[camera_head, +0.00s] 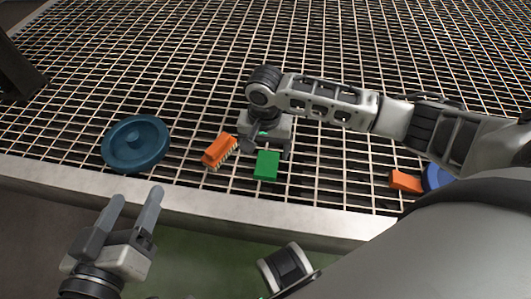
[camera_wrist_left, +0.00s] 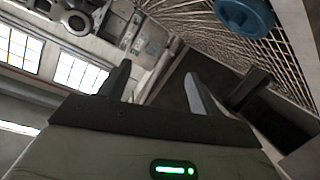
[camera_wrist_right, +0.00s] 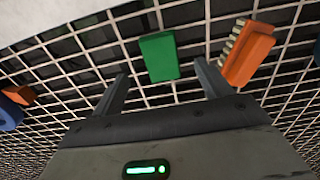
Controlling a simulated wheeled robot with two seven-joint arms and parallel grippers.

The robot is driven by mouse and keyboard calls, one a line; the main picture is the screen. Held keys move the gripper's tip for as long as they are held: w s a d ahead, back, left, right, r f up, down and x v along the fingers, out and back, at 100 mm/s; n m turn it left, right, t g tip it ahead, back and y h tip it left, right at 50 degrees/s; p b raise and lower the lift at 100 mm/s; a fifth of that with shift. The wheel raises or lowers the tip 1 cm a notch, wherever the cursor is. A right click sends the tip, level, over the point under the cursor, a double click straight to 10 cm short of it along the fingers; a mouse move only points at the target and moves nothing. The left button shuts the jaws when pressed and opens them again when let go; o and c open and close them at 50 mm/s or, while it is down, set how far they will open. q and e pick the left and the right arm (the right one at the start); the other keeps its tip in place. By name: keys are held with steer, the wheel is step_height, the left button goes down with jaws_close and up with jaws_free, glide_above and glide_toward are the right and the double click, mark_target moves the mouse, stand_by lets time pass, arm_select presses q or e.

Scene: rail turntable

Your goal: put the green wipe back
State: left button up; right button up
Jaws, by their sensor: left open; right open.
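The green wipe (camera_head: 266,166) is a small green block lying on the metal grating, near its front edge. It also shows in the right wrist view (camera_wrist_right: 159,57), ahead of and between the fingers. My right gripper (camera_head: 267,151) is open and empty, just behind the wipe in the head view; I cannot tell whether a finger touches it. The right fingers also show in the right wrist view (camera_wrist_right: 160,83). My left gripper (camera_head: 136,208) is open and empty, off the front edge of the grating at lower left.
An orange brush (camera_head: 218,151) lies left of the wipe. A teal wheel-shaped disc (camera_head: 135,144) lies farther left. Another orange piece (camera_head: 405,181) and a blue round thing (camera_head: 437,178), partly hidden by my arm, are at right. The grating (camera_head: 180,60) is clear behind.

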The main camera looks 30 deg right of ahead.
arm_select(q)
steer(key=shift+s+a+f+m+y+p, duration=0.1)
steer(key=shift+a+f+m+y+p, duration=0.25)
steer(key=shift+p, duration=0.3)
arm_select(e)
steer(key=shift+r, duration=2.3)
arm_select(q)
steer(key=shift+r, duration=0.1)
steer(key=shift+r, duration=0.1)
